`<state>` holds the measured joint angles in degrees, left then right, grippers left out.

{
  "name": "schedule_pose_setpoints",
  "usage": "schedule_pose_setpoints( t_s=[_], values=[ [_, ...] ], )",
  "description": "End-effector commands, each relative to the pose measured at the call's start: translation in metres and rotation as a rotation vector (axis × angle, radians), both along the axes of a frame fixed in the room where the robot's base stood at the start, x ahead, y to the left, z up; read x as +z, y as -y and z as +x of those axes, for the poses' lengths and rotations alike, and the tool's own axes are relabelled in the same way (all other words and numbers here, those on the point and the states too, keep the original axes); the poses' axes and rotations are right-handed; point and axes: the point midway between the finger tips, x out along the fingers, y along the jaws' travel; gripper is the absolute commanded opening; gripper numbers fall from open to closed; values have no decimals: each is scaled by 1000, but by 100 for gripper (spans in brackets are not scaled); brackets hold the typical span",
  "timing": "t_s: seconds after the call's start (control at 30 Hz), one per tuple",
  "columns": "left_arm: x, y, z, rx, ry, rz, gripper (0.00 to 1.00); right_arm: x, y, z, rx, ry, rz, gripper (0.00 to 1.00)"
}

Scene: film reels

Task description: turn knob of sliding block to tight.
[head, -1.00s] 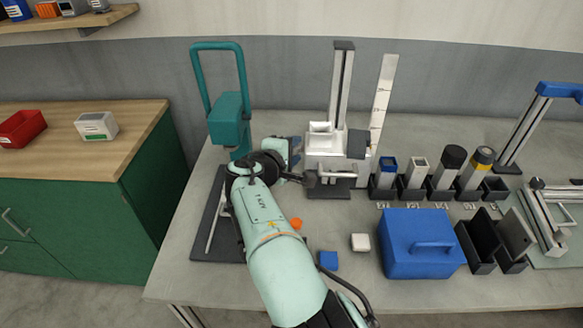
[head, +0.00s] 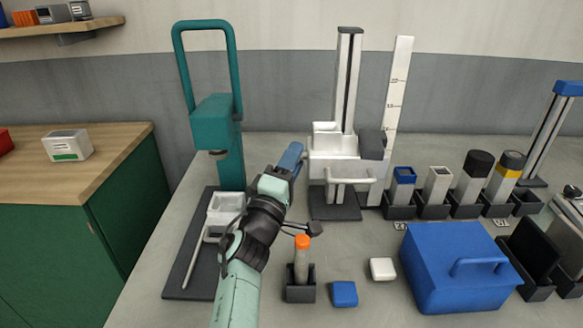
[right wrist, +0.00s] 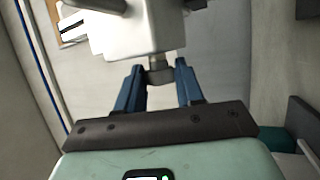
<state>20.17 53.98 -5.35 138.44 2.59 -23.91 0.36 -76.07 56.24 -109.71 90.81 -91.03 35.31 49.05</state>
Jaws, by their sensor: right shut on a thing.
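The white sliding block (head: 325,150) sits on a grey upright column above a dark base, left of a white ruler. My right gripper (head: 291,155) is at the block's left side, its blue fingers pointing up toward it. In the right wrist view, the white block (right wrist: 140,30) fills the top. A small grey knob (right wrist: 160,72) sticks out of it between the tips of my right gripper (right wrist: 158,80), which is shut on it. In the head view, the fingers hide the knob. My left gripper is not in view.
A teal press (head: 214,120) stands left of my right arm. An orange-capped tube (head: 302,262) stands in a dark holder, close to my forearm. A blue cube (head: 344,294), a white cube (head: 382,269) and a blue toolbox (head: 440,275) stand to the right.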

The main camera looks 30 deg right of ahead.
Motion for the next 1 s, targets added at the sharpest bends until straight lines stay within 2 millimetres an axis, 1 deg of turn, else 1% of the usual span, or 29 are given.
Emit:
schedule_pose_setpoints(
  t_s=[0.03, 0.23, 0.43, 1.0],
  values=[
    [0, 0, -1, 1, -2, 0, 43, -3, 0, 1, -5, 21, -27, 6],
    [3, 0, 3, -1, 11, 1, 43, -4, 1, 1, -2, 126, -82, 6],
    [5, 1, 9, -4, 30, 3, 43, -5, 1, 2, 0, 188, -115, 6],
    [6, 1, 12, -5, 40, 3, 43, -6, 2, 2, 0, 218, -128, 6]
  ],
)
